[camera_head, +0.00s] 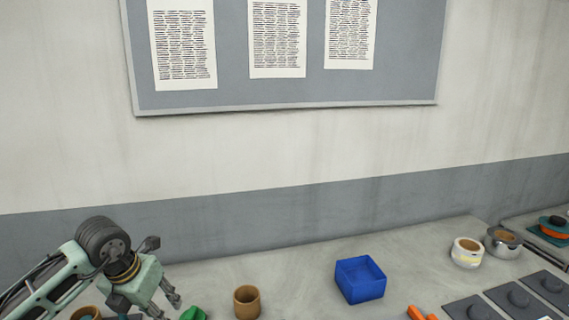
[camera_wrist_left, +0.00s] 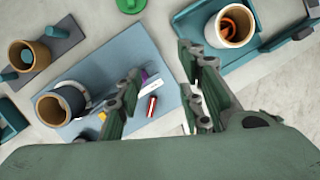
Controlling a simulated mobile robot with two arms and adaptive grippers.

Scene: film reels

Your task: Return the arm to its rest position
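My left gripper (camera_head: 166,304) comes in from the lower left in the head view, above the table. In the left wrist view its fingers (camera_wrist_left: 160,100) stand apart with nothing between them, so it is open and empty. Below it lies a blue-grey mat (camera_wrist_left: 85,85) with a brown cup (camera_wrist_left: 50,110), a small red piece (camera_wrist_left: 152,106) and other small pieces, partly hidden by the fingers. My right gripper is in neither view.
The table holds a green item (camera_head: 193,314), a brown cup (camera_head: 247,303), a blue box (camera_head: 361,281), a white pot (camera_head: 467,253), a metal pot (camera_head: 503,243) and grey panels (camera_head: 512,300). The wrist view shows a white container (camera_wrist_left: 232,24) on a teal tray (camera_wrist_left: 193,20).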

